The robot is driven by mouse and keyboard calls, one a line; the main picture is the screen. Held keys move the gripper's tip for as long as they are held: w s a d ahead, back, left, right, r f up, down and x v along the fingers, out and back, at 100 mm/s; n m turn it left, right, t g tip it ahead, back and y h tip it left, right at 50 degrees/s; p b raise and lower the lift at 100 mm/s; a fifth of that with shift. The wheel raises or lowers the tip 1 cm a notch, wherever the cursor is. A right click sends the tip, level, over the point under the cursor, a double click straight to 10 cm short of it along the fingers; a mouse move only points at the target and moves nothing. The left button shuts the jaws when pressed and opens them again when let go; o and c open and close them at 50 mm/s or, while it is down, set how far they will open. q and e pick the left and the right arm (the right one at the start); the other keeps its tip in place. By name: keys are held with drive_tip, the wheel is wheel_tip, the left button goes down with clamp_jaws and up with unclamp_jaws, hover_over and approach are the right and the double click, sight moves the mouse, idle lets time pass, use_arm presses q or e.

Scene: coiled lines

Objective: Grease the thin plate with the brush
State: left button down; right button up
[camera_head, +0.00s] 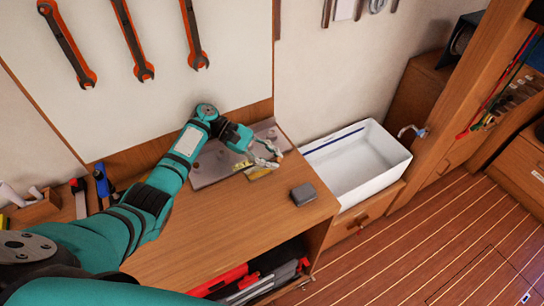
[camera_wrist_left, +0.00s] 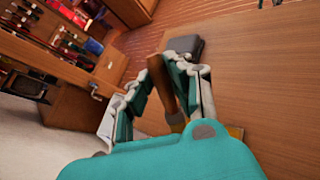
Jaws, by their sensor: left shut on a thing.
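A thin grey metal plate (camera_head: 207,168) with small round features lies at the back of the wooden workbench, against the low back board. My left gripper (camera_head: 268,155) is at the right part of the plate, seen from above. In the left wrist view my left gripper (camera_wrist_left: 165,85) is shut on the brush (camera_wrist_left: 161,82), whose brown wooden handle shows between the fingers. The brush's far end is hidden by my gripper's body. A small yellowish piece (camera_head: 258,173) shows just below the fingers; I cannot tell if it is the bristles. My right gripper is not in view.
A dark grey box (camera_head: 303,195) sits near the bench's right edge. A white basin (camera_head: 340,172) stands right of the bench. Several wrenches (camera_head: 133,45) hang on the wall. Tools and a wooden holder (camera_head: 38,208) are at the left. The front of the bench top (camera_head: 225,225) is clear.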

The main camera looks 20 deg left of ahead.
use_arm(q)
drive_tip(key=shift+s+a+r+p, duration=0.2)
drive_tip(key=shift+s+a+p, duration=0.35)
drive_tip(key=shift+p, duration=0.05)
drive_tip(key=shift+s+a+f+p, duration=0.1)
drive_tip(key=shift+s+a+p, duration=0.2)
drive_tip(key=shift+s+a, duration=0.15)
drive_tip(key=shift+s+a+p, duration=0.5)
drive_tip(key=shift+s+p, duration=0.1)
drive_tip(key=shift+p, duration=0.05)
drive_tip(key=shift+s+a, duration=0.45)
drive_tip(key=shift+s, duration=0.1)
drive_tip(key=shift+s+a+p, duration=0.75)
drive_tip(key=shift+s+p, duration=0.05)
drive_tip(key=shift+p, duration=0.15)
drive_tip(key=shift+s+a+f, duration=0.1)
drive_tip(key=shift+s+a, duration=0.05)
drive_tip(key=shift+s, duration=0.1)
wheel_tip(320, 180, up, 6)
drive_tip(key=p, duration=0.2)
drive_tip(key=shift+p, duration=0.3)
